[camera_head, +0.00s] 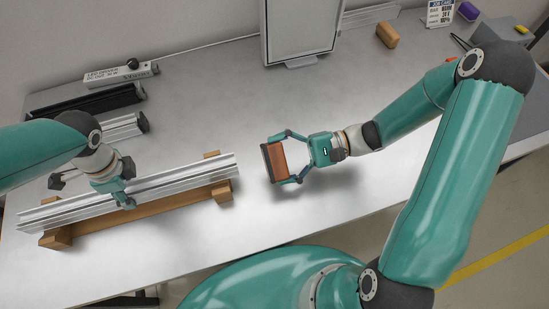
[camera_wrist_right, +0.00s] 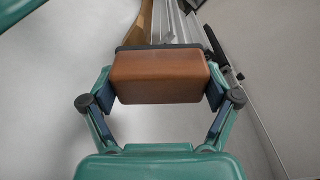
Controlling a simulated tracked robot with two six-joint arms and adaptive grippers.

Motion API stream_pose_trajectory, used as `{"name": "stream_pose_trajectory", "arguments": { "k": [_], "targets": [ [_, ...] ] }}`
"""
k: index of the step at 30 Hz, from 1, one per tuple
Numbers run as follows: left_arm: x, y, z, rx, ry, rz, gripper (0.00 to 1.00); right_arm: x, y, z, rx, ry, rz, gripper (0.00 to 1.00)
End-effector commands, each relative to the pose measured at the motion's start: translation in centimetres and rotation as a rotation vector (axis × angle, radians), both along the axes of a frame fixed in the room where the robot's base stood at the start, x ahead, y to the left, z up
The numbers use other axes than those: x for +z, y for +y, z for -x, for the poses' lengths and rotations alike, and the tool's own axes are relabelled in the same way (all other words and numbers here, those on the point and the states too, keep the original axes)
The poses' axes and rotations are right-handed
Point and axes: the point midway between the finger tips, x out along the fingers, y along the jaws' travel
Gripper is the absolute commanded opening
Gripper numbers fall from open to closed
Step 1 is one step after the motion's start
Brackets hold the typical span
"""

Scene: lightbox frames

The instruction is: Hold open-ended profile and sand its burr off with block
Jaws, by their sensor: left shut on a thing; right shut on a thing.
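The silver aluminium profile (camera_head: 172,184) lies along a wooden cradle (camera_head: 165,214) at the left of the table, its right end just past the cradle's right block. My left gripper (camera_head: 126,200) is shut on the profile near its middle. My right gripper (camera_head: 281,163) is shut on the brown sanding block (camera_head: 274,161), which has a dark face on its left side. The block is in the air, a short way right of the profile's end and apart from it. In the right wrist view the block (camera_wrist_right: 158,77) sits between both fingers. The burr is too small to make out.
An LED driver box (camera_head: 118,74), a black profile (camera_head: 85,100) and another silver profile (camera_head: 122,127) lie at the back left. A lightbox frame panel (camera_head: 301,30) stands at the back. The table's middle is clear.

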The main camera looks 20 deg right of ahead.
Motion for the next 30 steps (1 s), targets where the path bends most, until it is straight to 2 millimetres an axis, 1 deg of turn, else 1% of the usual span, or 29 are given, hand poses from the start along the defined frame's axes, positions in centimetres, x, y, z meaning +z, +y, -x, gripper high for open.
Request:
{"name": "stream_pose_trajectory", "arguments": {
  "k": [8, 15, 18, 30],
  "targets": [
    [0.0, 0.1, 0.0, -0.002, 0.001, -0.003, 0.00, 0.0, -0.3, 0.0, -0.001, -0.001, -0.001, 0.60],
    [0.0, 0.1, 0.0, -0.002, 0.001, -0.003, 0.00, 0.0, -2.3, 0.1, -0.003, 0.000, 0.000, 0.60],
    [0.0, 0.1, 0.0, -0.002, 0.001, -0.003, 0.00, 0.0, -2.8, 0.1, -0.001, -0.001, -0.001, 0.60],
    [0.0, 0.1, 0.0, -0.002, 0.001, -0.003, 0.00, 0.0, -3.0, 0.2, 0.000, 0.000, -0.001, 0.60]
  ]
}}
